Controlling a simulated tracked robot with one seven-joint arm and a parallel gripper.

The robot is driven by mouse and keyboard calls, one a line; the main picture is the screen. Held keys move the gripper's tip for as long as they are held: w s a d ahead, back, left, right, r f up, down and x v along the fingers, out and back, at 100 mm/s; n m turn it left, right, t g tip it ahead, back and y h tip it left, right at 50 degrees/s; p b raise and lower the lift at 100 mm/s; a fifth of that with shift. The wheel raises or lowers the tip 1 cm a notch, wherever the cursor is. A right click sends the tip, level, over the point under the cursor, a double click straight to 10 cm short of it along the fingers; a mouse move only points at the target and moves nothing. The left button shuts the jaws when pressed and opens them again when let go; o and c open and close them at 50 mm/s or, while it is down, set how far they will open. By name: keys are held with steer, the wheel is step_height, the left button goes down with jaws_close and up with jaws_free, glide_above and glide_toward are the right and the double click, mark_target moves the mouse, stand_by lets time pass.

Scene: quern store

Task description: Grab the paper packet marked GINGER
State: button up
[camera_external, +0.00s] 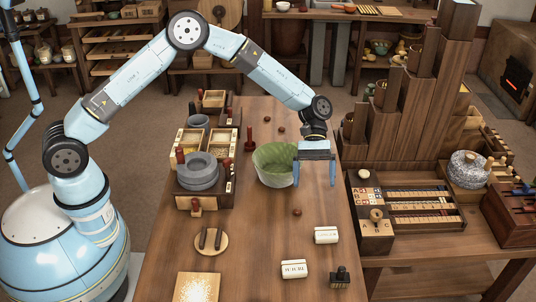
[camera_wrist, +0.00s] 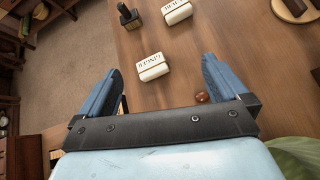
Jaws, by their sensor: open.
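The packet marked GINGER (camera_wrist: 153,67) is a small white block with dark lettering. It lies flat on the wooden table, and in the external view the packet (camera_external: 326,235) is near the right table edge. My gripper (camera_external: 315,184) is open and empty above the table, fingers pointing down, beside the green bowl. In the external view the packet lies nearer the camera than the gripper. In the wrist view the packet appears between and slightly beyond the two fingertips, apart from both. A second white packet (camera_external: 294,269) also shows in the wrist view (camera_wrist: 177,12); its label is unclear.
A black stamp (camera_external: 340,277) stands near both packets. A small brown ball (camera_external: 297,211) lies between gripper and packets. The green bowl (camera_external: 268,172) is left of my gripper. A round board (camera_external: 211,250) lies further left. The table around the GINGER packet is mostly clear.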

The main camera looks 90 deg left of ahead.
mark_target(326, 227)
steer(key=w+a+f+n+h, duration=0.1)
steer(key=f, duration=0.1)
steer(key=w+a+f+n, duration=0.1)
steer(key=f, duration=0.2)
steer(key=w+a+f+n+t+h, duration=0.1)
steer(key=w+f, duration=0.1)
steer(key=f, duration=0.1)
steer(key=shift+a+f+h, duration=0.1)
steer(key=shift+f+h, duration=0.15)
steer(key=shift+h, duration=0.05)
steer(key=shift+n, duration=0.3)
steer(key=x, duration=0.8)
steer(key=shift+d+f, duration=0.15)
steer(key=shift+d, duration=0.1)
steer(key=shift+x, duration=2.6)
steer(key=shift+s, duration=0.2)
steer(key=c, duration=1)
steer(key=shift+o, duration=0.2)
